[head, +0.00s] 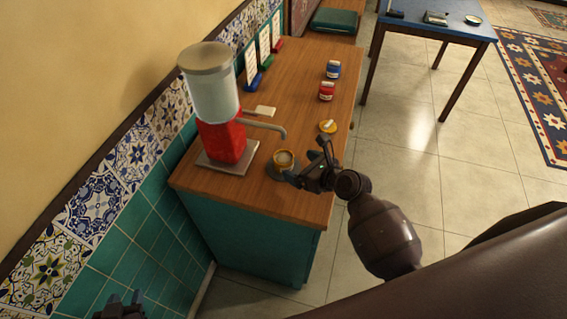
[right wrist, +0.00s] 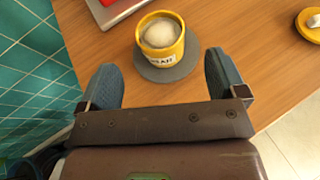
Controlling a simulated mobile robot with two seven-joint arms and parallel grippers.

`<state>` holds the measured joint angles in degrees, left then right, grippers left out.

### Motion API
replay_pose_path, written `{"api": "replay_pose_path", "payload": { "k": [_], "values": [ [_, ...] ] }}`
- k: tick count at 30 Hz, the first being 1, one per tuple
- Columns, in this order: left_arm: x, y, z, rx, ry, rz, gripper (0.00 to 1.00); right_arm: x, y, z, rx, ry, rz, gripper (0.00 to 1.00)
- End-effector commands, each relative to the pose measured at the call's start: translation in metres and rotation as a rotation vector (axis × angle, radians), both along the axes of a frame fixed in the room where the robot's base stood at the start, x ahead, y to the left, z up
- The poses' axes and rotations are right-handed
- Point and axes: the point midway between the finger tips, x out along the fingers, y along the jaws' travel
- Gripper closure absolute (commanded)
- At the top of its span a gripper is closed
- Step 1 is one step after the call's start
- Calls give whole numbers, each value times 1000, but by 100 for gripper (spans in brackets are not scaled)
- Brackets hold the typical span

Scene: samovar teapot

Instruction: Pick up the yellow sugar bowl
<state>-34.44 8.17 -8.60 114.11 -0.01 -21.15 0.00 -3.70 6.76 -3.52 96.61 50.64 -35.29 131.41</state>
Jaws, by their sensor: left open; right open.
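The yellow sugar bowl (head: 283,164) stands upright and open on the counter, holding something white. In the right wrist view the bowl (right wrist: 150,52) sits on a round grey mat (right wrist: 170,72) and carries a white label that is hard to read. My right gripper (right wrist: 163,78) is open and empty. Its two blue fingers are spread in front of the bowl, with a gap between bowl and fingertips. In the head view my right gripper (head: 301,165) is close to the bowl's right side. My left gripper (head: 120,306) is at the lower left edge, away from the counter.
A red dispenser (head: 222,143) with a clear tank and a spout stands left of the bowl. A yellow lid-like disc (head: 328,127), a red jar (head: 326,91) and a blue jar (head: 333,69) stand farther back. The tiled wall (head: 130,232) borders the counter's left.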

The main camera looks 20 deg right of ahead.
Motion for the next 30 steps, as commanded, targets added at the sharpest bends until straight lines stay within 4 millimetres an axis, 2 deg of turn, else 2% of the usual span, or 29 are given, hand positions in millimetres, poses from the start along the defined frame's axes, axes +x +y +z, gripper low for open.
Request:
{"api": "replay_pose_path", "payload": {
  "k": [3, 11, 21, 30],
  "values": [
    [-3, 1, -5, 1, 6, 1, 57, 12, 6, -6, -1, 1, 1, 10],
    [-4, 1, -9, 1, 10, 2, 57, 25, 14, -12, -3, -1, 3, 10],
    [-3, 0, -17, 0, 10, 1, 57, 58, 31, -27, -4, 0, 2, 10],
    [0, 0, -15, 1, 5, -1, 57, 60, 32, -28, -3, 0, 1, 11]
  ]
}}
